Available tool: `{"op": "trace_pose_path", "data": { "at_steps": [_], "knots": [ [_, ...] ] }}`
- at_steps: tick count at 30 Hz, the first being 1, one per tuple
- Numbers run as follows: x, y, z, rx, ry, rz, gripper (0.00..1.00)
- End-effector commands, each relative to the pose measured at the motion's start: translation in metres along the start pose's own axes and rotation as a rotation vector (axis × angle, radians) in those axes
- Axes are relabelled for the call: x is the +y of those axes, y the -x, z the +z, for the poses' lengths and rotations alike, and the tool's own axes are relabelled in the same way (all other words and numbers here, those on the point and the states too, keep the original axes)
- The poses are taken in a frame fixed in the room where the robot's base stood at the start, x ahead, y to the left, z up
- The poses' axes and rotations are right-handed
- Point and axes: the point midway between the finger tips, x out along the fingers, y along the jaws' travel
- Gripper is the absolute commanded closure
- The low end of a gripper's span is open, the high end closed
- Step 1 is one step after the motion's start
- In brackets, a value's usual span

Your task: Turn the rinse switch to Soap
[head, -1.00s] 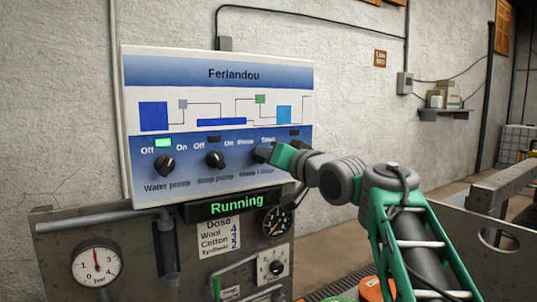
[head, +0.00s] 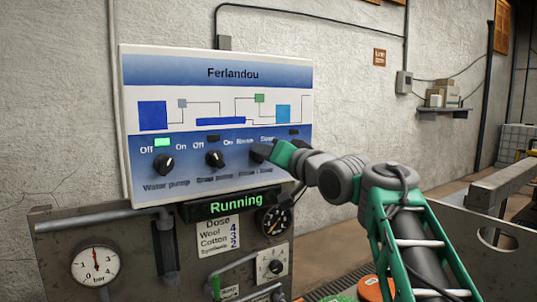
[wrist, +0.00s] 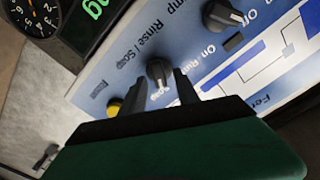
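The rinse switch is a dark round knob (wrist: 158,72) beside the printed words "Rinse | Soap" in the wrist view. The fingers of my gripper (wrist: 157,91) are apart, one on each side of the knob, with the knob at or just beyond their tips. I cannot tell whether they touch it. In the head view my gripper (head: 262,153) is at the right of the panel's knob row and hides the rinse switch. The labels "Rinse" and "Soap" show just above it. Which way the knob points is not clear.
The white and blue control panel (head: 222,73) carries a water pump knob (head: 164,165) and a second pump knob (head: 215,158) to the left. A green "Running" display (head: 236,204) and gauges sit below. A yellow button (wrist: 113,106) is near one finger.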

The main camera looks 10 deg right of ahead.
Motion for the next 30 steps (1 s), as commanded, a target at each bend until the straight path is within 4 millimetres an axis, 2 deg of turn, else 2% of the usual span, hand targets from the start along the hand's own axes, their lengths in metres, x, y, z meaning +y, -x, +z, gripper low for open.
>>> {"op": "trace_pose_path", "data": {
  "at_steps": [8, 11, 18, 21, 30],
  "knots": [
    [0.001, 0.003, 0.000, 0.001, 0.001, 0.001, 0.62],
    [0.002, 0.017, 0.001, 0.004, 0.003, 0.002, 0.62],
    [0.003, 0.065, 0.000, 0.004, 0.002, 0.005, 0.62],
    [0.002, 0.075, 0.001, 0.001, 0.001, 0.003, 0.62],
    [0.000, 0.078, 0.000, 0.000, 0.000, 0.001, 0.62]
  ]
}}
